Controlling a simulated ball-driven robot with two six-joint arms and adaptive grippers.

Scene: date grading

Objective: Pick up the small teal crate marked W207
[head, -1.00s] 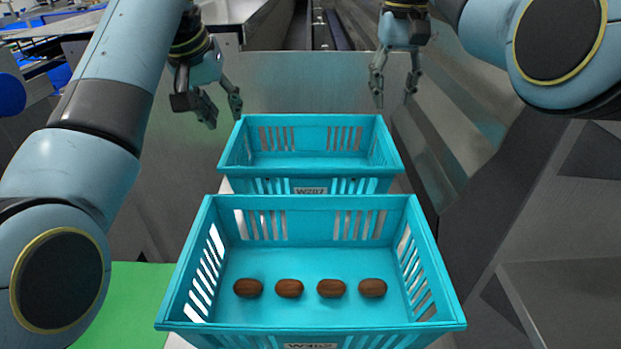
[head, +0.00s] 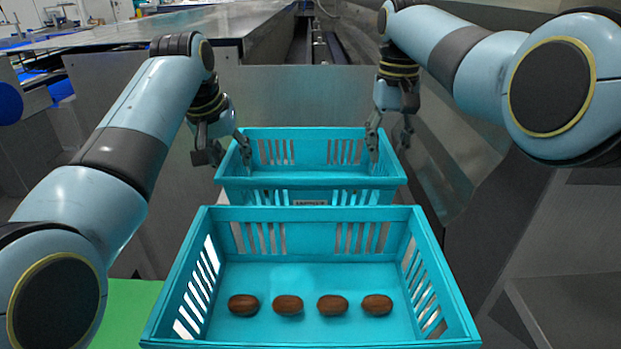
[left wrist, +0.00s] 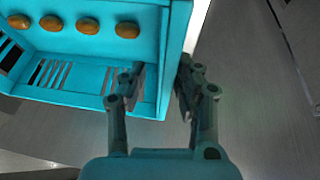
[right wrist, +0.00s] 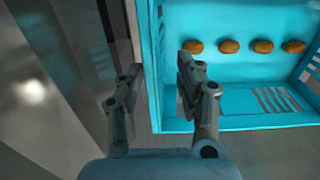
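The small teal crate W207 (head: 310,182) stands behind a larger-looking teal crate. Its label is partly hidden now. My left gripper (head: 230,157) is at its left wall, and my right gripper (head: 390,146) is at its right wall. In the left wrist view, the open fingers (left wrist: 158,88) straddle the crate's side wall (left wrist: 172,60), one inside and one outside. In the right wrist view, the open fingers (right wrist: 160,78) likewise straddle the opposite wall (right wrist: 152,60). Several brown dates (left wrist: 88,26) lie in this crate; the head view hides them behind its front wall.
The front teal crate (head: 310,214) holds several brown dates (head: 288,305) in a row, close in front of W207. A green surface (head: 125,310) lies at lower left. A grey panel (head: 310,95) rises behind W207, and metal surfaces flank the right side.

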